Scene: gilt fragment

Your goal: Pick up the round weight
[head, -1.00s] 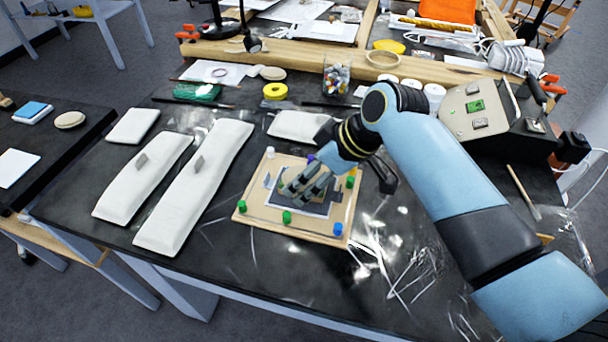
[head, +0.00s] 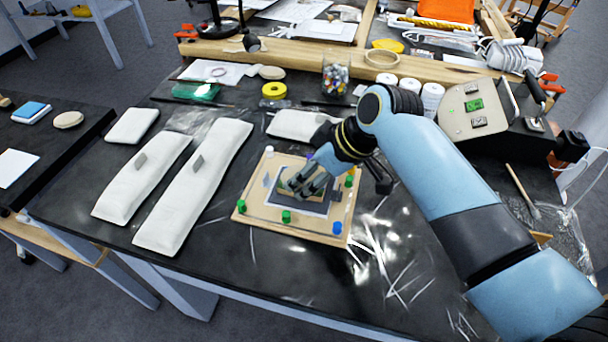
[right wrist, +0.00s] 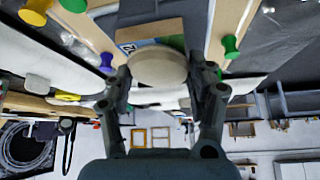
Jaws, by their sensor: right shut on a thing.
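The round weight (right wrist: 157,68) is a pale beige disc between my right gripper's fingers in the right wrist view. My right gripper (right wrist: 158,88) is shut on it, with one finger on each side. In the head view my right gripper (head: 299,187) points down at the middle of the pinned board (head: 262,219), and its fingers hide most of what they hold. My left gripper is not in view.
Green, blue and white pins stand around the board's edge, with a green pin (head: 286,216) in front. Long white padded strips (head: 195,190) lie to the left. A control box (head: 510,125) stands at the back right. Dark table is bare in front.

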